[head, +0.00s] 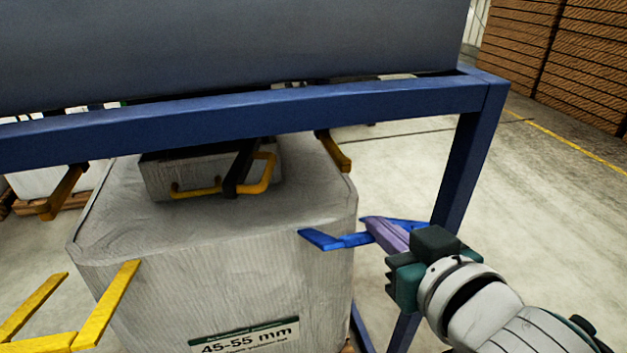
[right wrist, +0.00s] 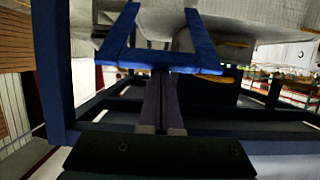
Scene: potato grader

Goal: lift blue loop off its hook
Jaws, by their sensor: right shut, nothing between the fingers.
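The blue loop (head: 338,241) is by the upper right corner of the white bulk bag (head: 215,232). In the right wrist view the blue loop (right wrist: 182,58) is a U shape with its crossbar at my fingertips. My right gripper (head: 376,226) has its purple fingers together at the loop, with nothing held between them. In the right wrist view the fingers of my right gripper (right wrist: 160,80) run up to the crossbar, partly hidden beneath it. I cannot tell whether they touch it. No hook is clearly visible at the blue loop. My left gripper is out of view.
A blue frame beam (head: 250,117) crosses above the bag, with a post (head: 468,165) to the right. Yellow loops (head: 262,175) hang near a dark hook (head: 238,170). Another yellow loop (head: 112,305) is at lower left. Stacked wooden crates (head: 570,60) stand behind; the floor at right is clear.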

